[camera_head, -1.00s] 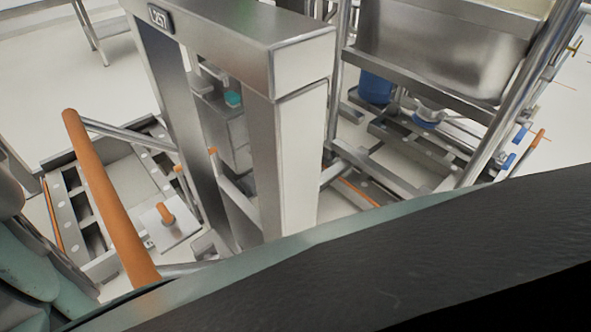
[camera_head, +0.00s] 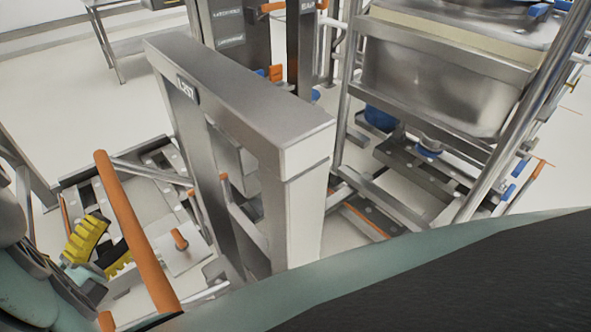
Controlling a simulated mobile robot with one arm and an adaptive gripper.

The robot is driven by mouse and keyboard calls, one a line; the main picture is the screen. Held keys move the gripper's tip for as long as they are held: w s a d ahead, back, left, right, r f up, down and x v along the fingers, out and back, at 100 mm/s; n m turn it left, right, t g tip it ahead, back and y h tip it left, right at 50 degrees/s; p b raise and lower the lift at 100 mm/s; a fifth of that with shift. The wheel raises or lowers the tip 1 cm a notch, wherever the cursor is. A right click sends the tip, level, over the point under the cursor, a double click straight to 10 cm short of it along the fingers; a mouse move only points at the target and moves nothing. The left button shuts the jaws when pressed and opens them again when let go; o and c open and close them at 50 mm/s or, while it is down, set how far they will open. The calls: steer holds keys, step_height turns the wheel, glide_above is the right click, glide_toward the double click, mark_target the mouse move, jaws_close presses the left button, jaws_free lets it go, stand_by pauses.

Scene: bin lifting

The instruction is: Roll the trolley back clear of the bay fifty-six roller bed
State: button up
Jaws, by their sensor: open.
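An orange handle bar (camera_head: 133,228) crosses the lower left, joined by metal rods to a low steel frame (camera_head: 85,172); it looks like the trolley's handle, though I cannot be sure. My gripper (camera_head: 101,252), with yellow ribbed pads, is open at the lower left, just left of the bar in the picture. I cannot tell whether it touches the bar. A steel portal post (camera_head: 300,215) with a small label stands in the middle. The roller bed of bay fifty-six cannot be told for certain; no readable number shows it.
A steel bin (camera_head: 425,75) sits in a tubular rack at the right, above a low base with blue and orange parts. A dark cabinet (camera_head: 232,42) and a steel table (camera_head: 150,40) stand behind. Open pale floor (camera_head: 105,100) lies at the left.

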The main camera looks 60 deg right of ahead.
steer(key=p+x, duration=0.1)
steer(key=x, duration=0.4)
jaws_close()
stand_by(0.6)
stand_by(0.3)
